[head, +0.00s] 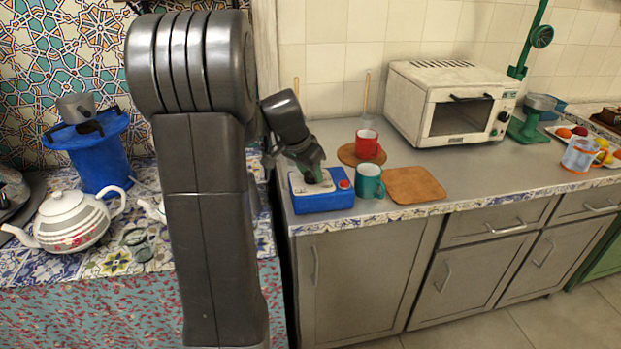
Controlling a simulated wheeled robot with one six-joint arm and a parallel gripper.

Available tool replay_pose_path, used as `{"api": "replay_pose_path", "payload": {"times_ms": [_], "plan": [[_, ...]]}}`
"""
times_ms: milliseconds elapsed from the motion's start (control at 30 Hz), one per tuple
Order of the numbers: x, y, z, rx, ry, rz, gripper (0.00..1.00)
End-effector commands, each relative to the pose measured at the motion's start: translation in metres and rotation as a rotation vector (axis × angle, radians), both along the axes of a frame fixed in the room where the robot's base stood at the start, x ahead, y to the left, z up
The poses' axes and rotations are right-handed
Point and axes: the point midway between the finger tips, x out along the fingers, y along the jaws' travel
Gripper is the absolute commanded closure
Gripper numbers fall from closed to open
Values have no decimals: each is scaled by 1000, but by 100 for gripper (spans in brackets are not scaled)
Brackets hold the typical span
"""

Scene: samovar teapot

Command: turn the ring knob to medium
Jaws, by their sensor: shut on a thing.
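A blue box (325,203) with a pale top plate (299,183) sits on the grey counter near its left front corner. A red round part (344,184) shows at the right of its top. My gripper (314,177) reaches down onto the pale plate, left of the red part. It is shut on what appears to be the ring knob, which the fingers hide almost wholly. The knob's setting and any marks cannot be read from here.
A red mug (366,144) stands behind on a round board (349,155). A white toaster oven (454,103) is farther back. A white teapot (72,217) stands left, by a blue samovar-like stand (98,160).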

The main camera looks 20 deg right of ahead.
Motion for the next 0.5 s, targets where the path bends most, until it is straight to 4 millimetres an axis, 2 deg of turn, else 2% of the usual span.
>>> {"api": "replay_pose_path", "payload": {"times_ms": [233, 500], "plan": [[2, 0, -1, 0, -1, -146, 86], [2, 1, 0, 1, 0, -222, 86]]}}
